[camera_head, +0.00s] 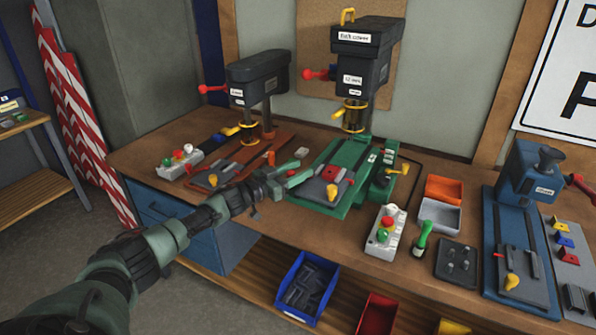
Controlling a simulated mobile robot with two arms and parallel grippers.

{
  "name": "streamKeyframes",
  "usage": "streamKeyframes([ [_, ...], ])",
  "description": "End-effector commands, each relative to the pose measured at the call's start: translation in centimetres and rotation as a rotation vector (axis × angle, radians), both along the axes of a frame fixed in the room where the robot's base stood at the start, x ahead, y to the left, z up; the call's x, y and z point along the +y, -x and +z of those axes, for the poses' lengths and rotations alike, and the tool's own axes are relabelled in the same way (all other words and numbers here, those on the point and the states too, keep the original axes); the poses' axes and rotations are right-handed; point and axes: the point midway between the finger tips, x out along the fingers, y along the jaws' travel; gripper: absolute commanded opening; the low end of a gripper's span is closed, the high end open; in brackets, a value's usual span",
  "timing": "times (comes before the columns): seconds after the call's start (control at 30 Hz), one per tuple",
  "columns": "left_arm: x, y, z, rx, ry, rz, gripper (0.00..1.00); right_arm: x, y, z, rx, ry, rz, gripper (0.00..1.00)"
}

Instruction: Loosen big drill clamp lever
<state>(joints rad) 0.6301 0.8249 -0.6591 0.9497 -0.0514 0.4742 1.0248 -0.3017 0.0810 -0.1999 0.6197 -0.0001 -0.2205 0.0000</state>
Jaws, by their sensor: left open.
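The big drill (362,60) stands on a green base at the back middle of the workbench. A grey clamp plate with a red part (330,172) lies on that base. I cannot tell which is the clamp lever. My left gripper (297,174) reaches in from the left, just left of the clamp plate. It is open, with nothing seen between its fingers. My right gripper is out of view.
A smaller drill (260,78) stands to the left, and a blue press (533,178) to the right. A control box (386,232), a green-handled tool (422,238) and an orange bin (443,189) are right of the green base. A blue bin (307,287) sits on the lower shelf.

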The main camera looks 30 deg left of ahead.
Motion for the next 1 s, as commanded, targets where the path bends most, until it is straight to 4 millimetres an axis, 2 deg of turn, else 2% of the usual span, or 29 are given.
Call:
streamKeyframes([
  [0.17, 0.2, 0.7, -0.3, 0.002, 0.000, -0.001, 0.45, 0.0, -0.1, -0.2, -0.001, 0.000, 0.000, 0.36],
  [0.6, 2.2, 6.4, -0.3, 0.002, 0.000, 0.000, 0.45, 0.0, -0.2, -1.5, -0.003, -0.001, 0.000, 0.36],
  [0.73, 2.5, 7.2, -0.2, 0.001, 0.000, 0.000, 0.45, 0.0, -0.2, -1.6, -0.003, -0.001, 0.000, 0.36],
  [1.0, 2.6, 7.4, 0.0, 0.000, 0.000, 0.001, 0.45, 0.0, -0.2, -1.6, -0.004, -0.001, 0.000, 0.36],
])
